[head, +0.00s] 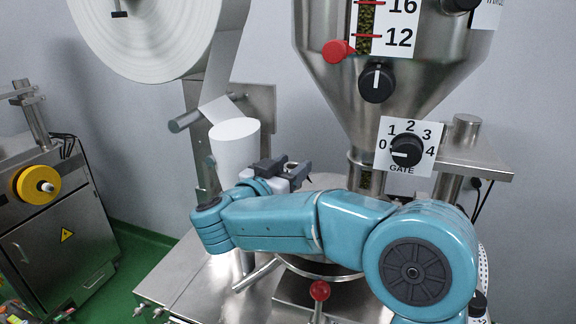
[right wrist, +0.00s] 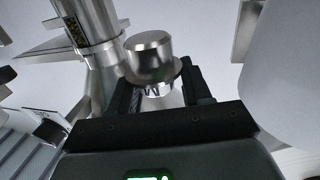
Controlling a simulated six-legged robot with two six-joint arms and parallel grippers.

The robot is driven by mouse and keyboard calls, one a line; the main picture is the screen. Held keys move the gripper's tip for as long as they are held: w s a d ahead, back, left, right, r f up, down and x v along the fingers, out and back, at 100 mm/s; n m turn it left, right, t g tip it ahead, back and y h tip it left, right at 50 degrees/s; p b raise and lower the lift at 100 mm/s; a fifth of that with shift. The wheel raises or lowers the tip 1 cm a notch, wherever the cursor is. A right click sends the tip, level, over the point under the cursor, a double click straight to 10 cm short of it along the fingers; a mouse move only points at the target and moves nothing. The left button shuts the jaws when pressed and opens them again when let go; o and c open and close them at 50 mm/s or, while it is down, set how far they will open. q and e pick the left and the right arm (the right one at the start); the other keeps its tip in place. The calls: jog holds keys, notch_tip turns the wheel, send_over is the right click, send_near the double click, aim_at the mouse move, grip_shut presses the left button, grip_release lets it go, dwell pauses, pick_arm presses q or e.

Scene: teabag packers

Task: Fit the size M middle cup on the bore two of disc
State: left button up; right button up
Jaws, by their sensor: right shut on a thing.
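My right gripper (head: 288,172) reaches over the machine top from the right and points away, beside the white paper tube. In the right wrist view its two dark fingers (right wrist: 160,90) are shut on a shiny steel cup (right wrist: 150,58), with a wider flange around it at finger level. No size mark on the cup is legible. The round metal disc (head: 322,270) is mostly hidden behind my teal right arm; only parts of its edge show. Its bores and their numbers cannot be made out. My left gripper is not in view.
A steel hopper (head: 330,62) with scale and GATE dial (head: 406,151) stands above the disc. A paper roll (head: 160,30) hangs upper left, and a white paper tube (head: 235,150) stands close to the gripper. A red-knobbed lever (head: 320,291) rises in front.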

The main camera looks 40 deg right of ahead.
jog(key=shift+d, duration=0.15)
jog(key=shift+a+f+b, duration=0.35)
jog(key=shift+f+b, duration=0.2)
jog(key=shift+f, duration=0.35)
jog(key=f, duration=0.1)
jog(key=f+b, duration=0.2)
jog(key=shift+s+d, duration=0.1)
jog(key=shift+d, duration=0.15)
jog(key=shift+a+f+b, duration=0.2)
jog(key=shift+f+b, duration=0.1)
jog(key=shift+f, duration=0.2)
jog(key=shift+d, duration=0.15)
